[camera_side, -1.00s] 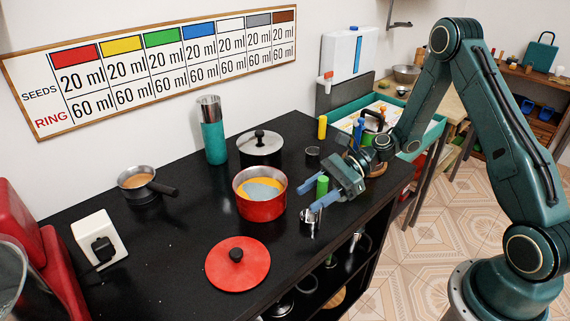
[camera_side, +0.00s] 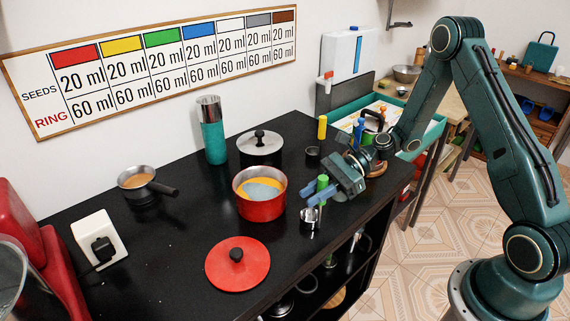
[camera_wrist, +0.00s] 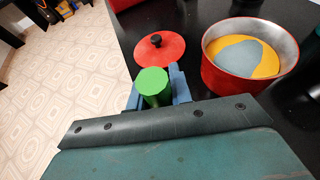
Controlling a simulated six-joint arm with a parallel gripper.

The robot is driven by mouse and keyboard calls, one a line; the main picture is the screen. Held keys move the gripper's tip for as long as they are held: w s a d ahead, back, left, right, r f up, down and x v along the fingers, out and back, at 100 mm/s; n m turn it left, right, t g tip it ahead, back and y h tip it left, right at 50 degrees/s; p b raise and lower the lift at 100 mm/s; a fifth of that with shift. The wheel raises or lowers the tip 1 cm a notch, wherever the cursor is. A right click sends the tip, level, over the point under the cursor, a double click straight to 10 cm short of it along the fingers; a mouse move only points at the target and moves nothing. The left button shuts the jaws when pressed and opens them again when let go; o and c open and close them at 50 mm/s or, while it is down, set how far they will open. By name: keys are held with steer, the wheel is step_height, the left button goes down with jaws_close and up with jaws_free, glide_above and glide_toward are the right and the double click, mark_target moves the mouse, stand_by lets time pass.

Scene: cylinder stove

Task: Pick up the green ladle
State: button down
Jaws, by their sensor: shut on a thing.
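The green ladle (camera_side: 322,184) stands upright near the front right edge of the black counter, its green handle on top and its metal cup below. My gripper (camera_side: 317,193) comes in from the right and is shut on the handle, with a blue finger on each side. In the wrist view the round green top of the ladle (camera_wrist: 153,82) shows between the two blue fingers (camera_wrist: 156,90). The cup is hidden in the wrist view. In the side view the cup is low, at or near the counter top; I cannot tell if it touches.
A red pot (camera_side: 261,205) with yellow and grey contents stands just left of my gripper. Its red lid (camera_side: 237,262) lies in front. A yellow-handled ladle (camera_side: 322,127) and a small dark cup (camera_side: 312,153) are behind. The counter's front edge is close on the right.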

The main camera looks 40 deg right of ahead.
step_height(320, 180, up, 20)
stand_by(0.7)
steer(key=shift+f, duration=0.1)
steer(key=c, duration=1.8)
jaws_free()
jaws_close()
steer(key=shift+w, duration=0.1)
